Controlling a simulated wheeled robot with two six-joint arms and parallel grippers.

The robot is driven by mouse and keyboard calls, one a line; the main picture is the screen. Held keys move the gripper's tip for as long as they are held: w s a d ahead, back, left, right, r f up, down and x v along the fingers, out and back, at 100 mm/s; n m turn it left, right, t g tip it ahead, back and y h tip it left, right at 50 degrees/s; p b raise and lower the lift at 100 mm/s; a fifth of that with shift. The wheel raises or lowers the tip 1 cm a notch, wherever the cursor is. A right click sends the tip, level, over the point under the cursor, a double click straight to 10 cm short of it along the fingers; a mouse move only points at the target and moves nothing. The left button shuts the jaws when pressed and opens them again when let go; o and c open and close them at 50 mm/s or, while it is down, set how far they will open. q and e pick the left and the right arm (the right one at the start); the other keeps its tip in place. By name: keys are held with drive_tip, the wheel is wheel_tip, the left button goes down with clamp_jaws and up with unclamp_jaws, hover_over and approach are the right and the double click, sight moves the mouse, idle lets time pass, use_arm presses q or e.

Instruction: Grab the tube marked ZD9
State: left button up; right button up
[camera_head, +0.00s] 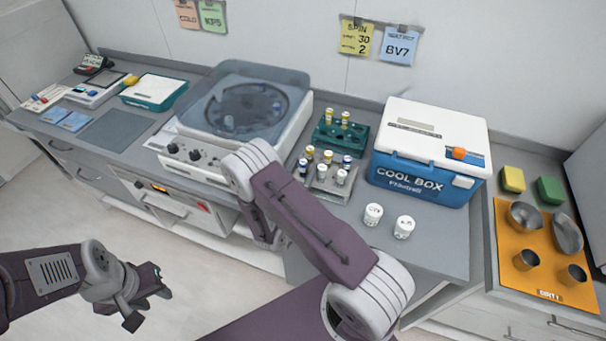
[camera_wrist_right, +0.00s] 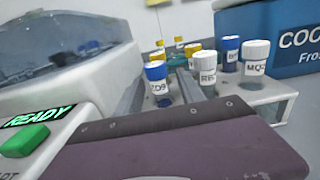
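A white tube with a blue cap (camera_wrist_right: 157,86) has a partly turned label that seems to read ZD9. It stands upright at the near left of the grey rack (camera_wrist_right: 268,92); in the head view it appears to be the blue-capped tube (camera_head: 302,169) at the rack's left. My right gripper (camera_head: 266,238) is left of and in front of the rack, mostly hidden by my arm. My left gripper (camera_head: 148,304) is open and empty over the floor, far left of the rack.
White- and yellow-capped tubes share the grey rack. A green rack (camera_head: 330,136) stands behind it, a centrifuge (camera_head: 205,150) left, and a cool box (camera_head: 425,180) right. Two white-lidded jars (camera_head: 373,214) (camera_head: 404,227) stand in front. An orange mat (camera_head: 520,285) with metal cups lies far right.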

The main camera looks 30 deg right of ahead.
clamp_jaws()
